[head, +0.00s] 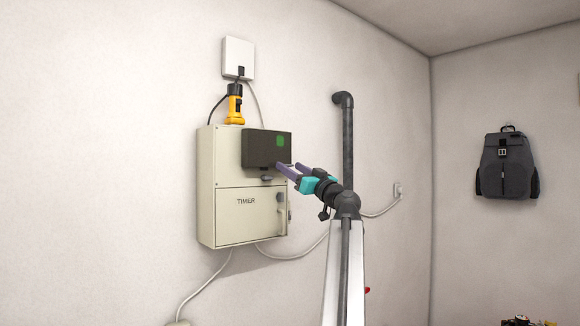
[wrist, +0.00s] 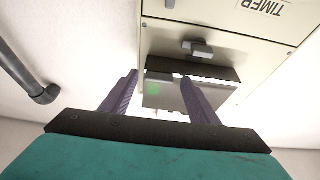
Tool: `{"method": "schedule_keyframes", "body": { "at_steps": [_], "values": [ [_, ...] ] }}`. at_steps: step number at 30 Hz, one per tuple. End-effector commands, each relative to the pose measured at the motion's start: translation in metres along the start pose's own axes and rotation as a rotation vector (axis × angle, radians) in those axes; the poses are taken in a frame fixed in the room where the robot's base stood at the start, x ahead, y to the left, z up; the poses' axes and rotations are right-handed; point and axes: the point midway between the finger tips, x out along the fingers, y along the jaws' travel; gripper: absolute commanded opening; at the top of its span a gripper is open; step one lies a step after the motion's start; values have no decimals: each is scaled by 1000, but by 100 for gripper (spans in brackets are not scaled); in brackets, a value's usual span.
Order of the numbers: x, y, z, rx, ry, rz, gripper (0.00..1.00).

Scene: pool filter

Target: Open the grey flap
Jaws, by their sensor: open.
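Contact is unclear.
A small dark knob (head: 267,179) sits just below the flap. A grey lever (head: 281,200) is lower right on the cabinet. A yellow torch (head: 235,106) stands on top. A dark vertical pipe (head: 347,145) runs to the right, near my arm.

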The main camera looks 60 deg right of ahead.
Motion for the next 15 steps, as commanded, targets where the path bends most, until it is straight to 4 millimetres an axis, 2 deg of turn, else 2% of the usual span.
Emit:
{"method": "schedule_keyframes", "body": {
  "at_steps": [10, 15],
  "values": [
    [3, 0, 1, 0, 0, 0, 55],
    [3, 0, 1, 0, 0, -1, 28]
  ]
}}
